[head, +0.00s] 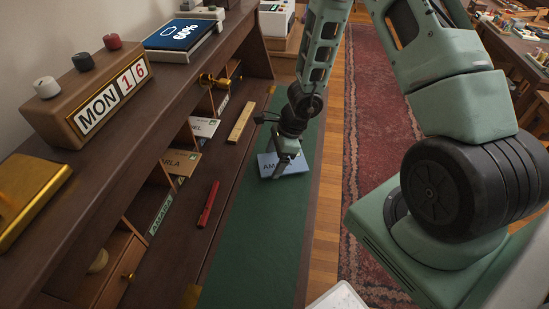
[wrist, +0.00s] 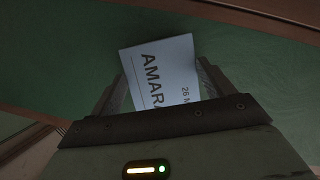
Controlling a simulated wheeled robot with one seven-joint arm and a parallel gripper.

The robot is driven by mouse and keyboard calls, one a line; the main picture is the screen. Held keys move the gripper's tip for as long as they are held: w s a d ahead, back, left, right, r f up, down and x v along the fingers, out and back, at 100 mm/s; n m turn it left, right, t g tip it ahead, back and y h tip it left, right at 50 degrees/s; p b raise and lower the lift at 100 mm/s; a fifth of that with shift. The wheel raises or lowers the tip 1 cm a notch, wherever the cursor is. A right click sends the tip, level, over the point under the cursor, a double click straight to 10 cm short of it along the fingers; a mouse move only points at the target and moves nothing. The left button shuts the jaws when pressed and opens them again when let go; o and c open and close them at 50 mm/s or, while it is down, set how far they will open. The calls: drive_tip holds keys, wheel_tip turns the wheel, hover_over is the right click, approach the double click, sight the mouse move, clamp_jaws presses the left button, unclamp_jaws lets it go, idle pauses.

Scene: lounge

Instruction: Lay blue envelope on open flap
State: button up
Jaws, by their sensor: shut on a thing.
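The blue envelope (head: 291,163) is pale blue with dark lettering starting "AMA" in the head view. In the wrist view the envelope (wrist: 160,70) reads "AMARA" and sits between my gripper's fingers. My gripper (head: 280,164) is shut on it, over the open flap (head: 250,225), a green-topped panel of the desk. The envelope lies flat or nearly so, close to the green surface; I cannot tell whether it touches. Part of the envelope is hidden by my gripper.
Pigeonholes along the desk hold several envelopes, one a tan envelope (head: 180,162). A red pen (head: 208,204) and a brass-coloured ruler (head: 241,122) lie beside the flap. A calendar block (head: 95,100) stands on the upper shelf. The near green surface is clear.

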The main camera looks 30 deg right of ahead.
drive_tip(key=shift+f+b, duration=0.6)
drive_tip(key=shift+b, duration=0.05)
drive_tip(key=o, duration=1)
drive_tip(key=shift+c, duration=0.2)
drive_tip(key=shift+r, duration=0.15)
